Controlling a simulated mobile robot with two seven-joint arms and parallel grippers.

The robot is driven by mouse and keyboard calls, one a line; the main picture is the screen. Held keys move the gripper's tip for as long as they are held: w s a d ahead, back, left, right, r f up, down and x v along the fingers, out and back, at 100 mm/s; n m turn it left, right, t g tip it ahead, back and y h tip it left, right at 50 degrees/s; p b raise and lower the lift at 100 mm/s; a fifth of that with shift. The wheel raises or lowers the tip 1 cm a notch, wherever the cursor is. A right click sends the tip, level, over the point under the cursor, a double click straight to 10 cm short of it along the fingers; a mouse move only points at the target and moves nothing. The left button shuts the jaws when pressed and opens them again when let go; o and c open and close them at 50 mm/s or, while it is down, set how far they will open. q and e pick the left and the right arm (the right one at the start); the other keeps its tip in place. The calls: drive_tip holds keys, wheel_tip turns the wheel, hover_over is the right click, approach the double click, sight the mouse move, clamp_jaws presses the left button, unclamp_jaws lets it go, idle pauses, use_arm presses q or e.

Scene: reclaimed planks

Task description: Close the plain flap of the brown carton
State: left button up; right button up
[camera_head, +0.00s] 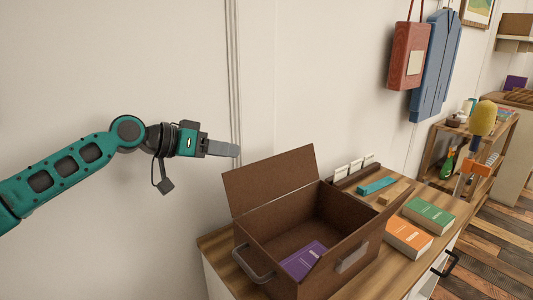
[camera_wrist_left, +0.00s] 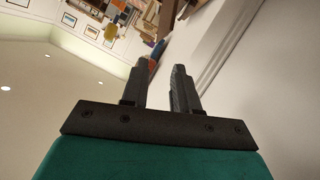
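The brown carton (camera_head: 308,262) stands open on the wooden top of a low cabinet, with a purple book (camera_head: 303,260) inside. Its plain flap (camera_head: 272,180) stands raised along the back edge, leaning away from the opening. The carton is not clear in that view. My right gripper is not in view.
Orange (camera_head: 408,236) and green (camera_head: 430,214) books, a teal item (camera_head: 376,186) and a card holder (camera_head: 354,173) lie right of the carton. The wall is close behind. A red bag (camera_head: 408,56) and blue garment (camera_head: 436,68) hang on it. Space left of the carton is free.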

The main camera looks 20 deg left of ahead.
use_arm(q)
hover_over(277, 177)
drive_tip(key=a, duration=0.3)
drive_tip(key=f, duration=0.4)
drive_tip(key=shift+s, duration=0.35)
drive_tip(key=shift+c, duration=0.3)
clamp_jaws()
